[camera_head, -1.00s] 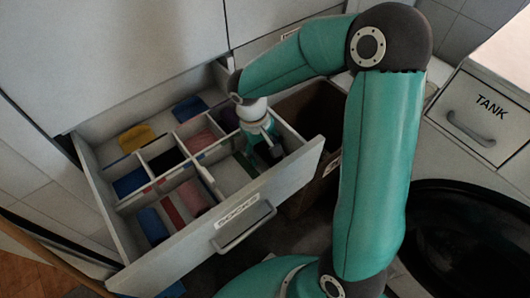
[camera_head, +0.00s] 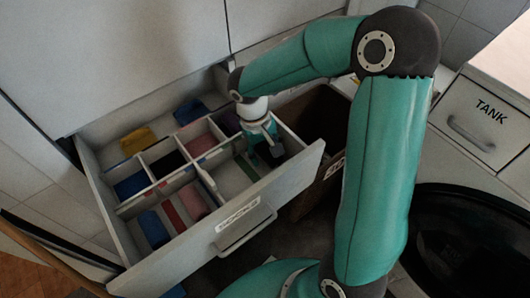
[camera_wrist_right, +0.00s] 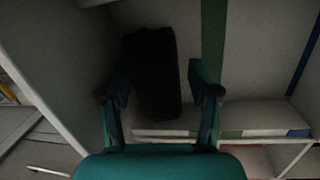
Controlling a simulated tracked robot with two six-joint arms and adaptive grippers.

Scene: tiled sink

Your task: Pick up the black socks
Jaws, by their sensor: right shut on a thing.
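The black socks (camera_wrist_right: 152,75) show in the right wrist view as a dark folded bundle between the two fingers of my right gripper (camera_wrist_right: 160,98). The gripper is shut on them. In the head view my right gripper (camera_head: 268,150) points down into the right end compartment of the open drawer (camera_head: 295,176) labelled SOCKS. There the socks are mostly hidden by the gripper and shadow. I cannot tell whether they are clear of the compartment floor. My left gripper is not in view.
Other compartments hold a yellow item (camera_head: 138,140), blue items (camera_head: 153,229) and pink items (camera_head: 193,201). Thin dividers separate them. A brown box (camera_head: 325,120) stands right of the drawer.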

